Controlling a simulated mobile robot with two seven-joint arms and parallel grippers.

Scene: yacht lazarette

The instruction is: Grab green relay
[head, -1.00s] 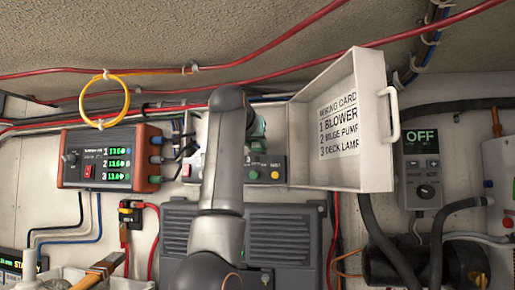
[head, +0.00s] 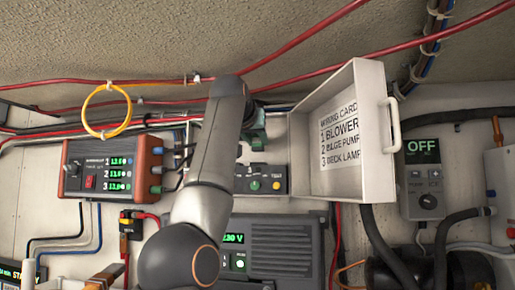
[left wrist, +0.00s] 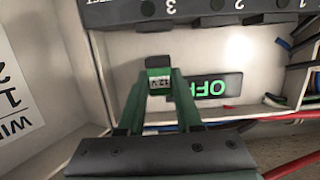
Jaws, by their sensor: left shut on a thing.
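The green relay (left wrist: 159,82), with a small "12 V" label, is held between the two green fingers of my left gripper (left wrist: 160,90) in the left wrist view. The fingers are shut on its sides. In the head view my left gripper (head: 252,132) is in front of the open white box, partly behind my own arm. The relay cannot be made out there. In the left wrist view a dark strip (left wrist: 200,12) numbered 3, 2, 1 shows upside down beyond the relay. My right gripper is not in view.
The white box's open door (head: 375,150) with the wiring card stands right of my arm. A button panel (head: 262,181) is below the gripper. An orange-ended meter box (head: 112,167) is at left. Red cables (head: 310,38) cross above. An "OFF" controller (head: 423,180) is at right.

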